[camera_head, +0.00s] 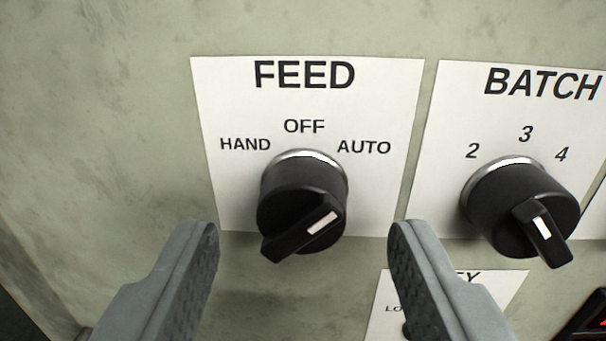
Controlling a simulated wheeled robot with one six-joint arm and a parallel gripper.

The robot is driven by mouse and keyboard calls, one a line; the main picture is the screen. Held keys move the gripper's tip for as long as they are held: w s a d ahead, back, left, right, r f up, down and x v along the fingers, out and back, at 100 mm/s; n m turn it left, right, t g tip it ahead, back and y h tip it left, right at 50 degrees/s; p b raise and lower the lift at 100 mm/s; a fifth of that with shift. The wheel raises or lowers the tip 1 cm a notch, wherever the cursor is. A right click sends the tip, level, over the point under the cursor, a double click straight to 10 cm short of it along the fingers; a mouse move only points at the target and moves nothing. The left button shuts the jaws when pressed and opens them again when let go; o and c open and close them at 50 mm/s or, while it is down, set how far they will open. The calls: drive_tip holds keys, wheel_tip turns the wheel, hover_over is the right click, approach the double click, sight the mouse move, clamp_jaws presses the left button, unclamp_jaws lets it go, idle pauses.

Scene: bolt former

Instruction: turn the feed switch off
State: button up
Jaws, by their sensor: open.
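The feed switch (303,209) is a black rotary knob with a silver collar, in the middle of the view. It sits on a white label (304,90) marked FEED, with HAND at left, OFF at top and AUTO at right. The knob's handle is tilted, and its white mark points up and right, toward AUTO. My gripper (303,240) is open, with one grey finger to the left and one to the right of the knob. Both fingers look apart from the knob, and nothing is between them except the knob in the picture.
A BATCH knob (522,205) with positions 2, 3 and 4 is to the right. Below, a partly hidden white label (500,290) lies behind my right finger. A dark object with red (590,322) shows at the lower right corner. The panel left of the FEED label is bare.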

sight(302, 211)
drive_tip(key=shift+w+a, duration=0.1)
drive_tip(key=shift+w, duration=1)
drive_tip(key=shift+c, duration=0.2)
drive_tip(key=c, duration=0.9)
drive_tip(key=shift+c, duration=0.2)
drive_tip(key=shift+n, duration=0.3)
drive_tip(key=n, duration=0.3)
drive_tip(key=shift+n, duration=0.3)
drive_tip(key=shift+r+n, duration=0.1)
drive_tip(key=shift+n, duration=2.1)
